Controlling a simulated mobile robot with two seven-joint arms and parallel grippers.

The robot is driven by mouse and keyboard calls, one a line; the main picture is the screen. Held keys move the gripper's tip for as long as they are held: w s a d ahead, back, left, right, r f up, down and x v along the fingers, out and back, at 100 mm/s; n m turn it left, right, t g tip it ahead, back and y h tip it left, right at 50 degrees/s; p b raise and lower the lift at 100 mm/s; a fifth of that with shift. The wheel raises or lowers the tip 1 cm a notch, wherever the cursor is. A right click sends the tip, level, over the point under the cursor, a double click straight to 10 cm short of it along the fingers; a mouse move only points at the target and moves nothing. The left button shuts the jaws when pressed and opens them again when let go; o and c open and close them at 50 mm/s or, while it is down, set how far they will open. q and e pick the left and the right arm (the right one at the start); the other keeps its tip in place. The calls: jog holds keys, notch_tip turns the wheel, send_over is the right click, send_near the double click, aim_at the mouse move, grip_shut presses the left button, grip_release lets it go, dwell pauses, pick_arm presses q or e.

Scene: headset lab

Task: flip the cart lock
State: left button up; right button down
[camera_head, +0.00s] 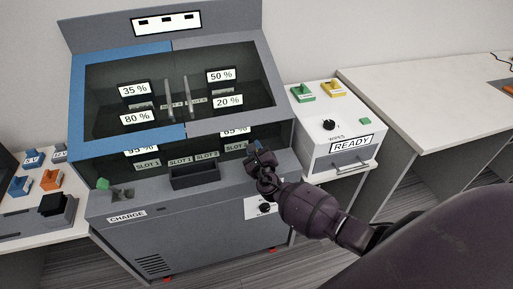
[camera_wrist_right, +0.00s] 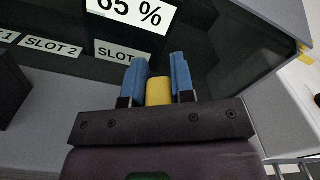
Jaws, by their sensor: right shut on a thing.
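The grey charging cart (camera_head: 185,232) with a blue-framed left window stands in the middle of the head view. My right gripper (camera_head: 256,152) is at the right end of the cart's front ledge. In the right wrist view its blue fingers (camera_wrist_right: 158,78) are shut on a small yellow piece (camera_wrist_right: 158,91), below a slot label. The fingers and wrist hide most of that piece, and I cannot tell whether it is the cart lock. A black knob (camera_head: 264,207) sits on a white plate on the cart's front, below the gripper. My left gripper is not in view.
A white WIPES cabinet (camera_head: 317,125) with a handle stands close at the cart's right, with a long counter (camera_head: 420,95) beyond it. A left table (camera_head: 30,203) holds blue and orange items. A dark tray (camera_head: 195,176) sits on the cart's ledge.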

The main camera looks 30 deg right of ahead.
dwell(0.3)
jog(key=c, duration=1)
grip_release()
jog(key=shift+o, duration=0.2)
jog(key=p+v, duration=0.1)
jog(key=v, duration=1)
jog(key=shift+f, duration=0.1)
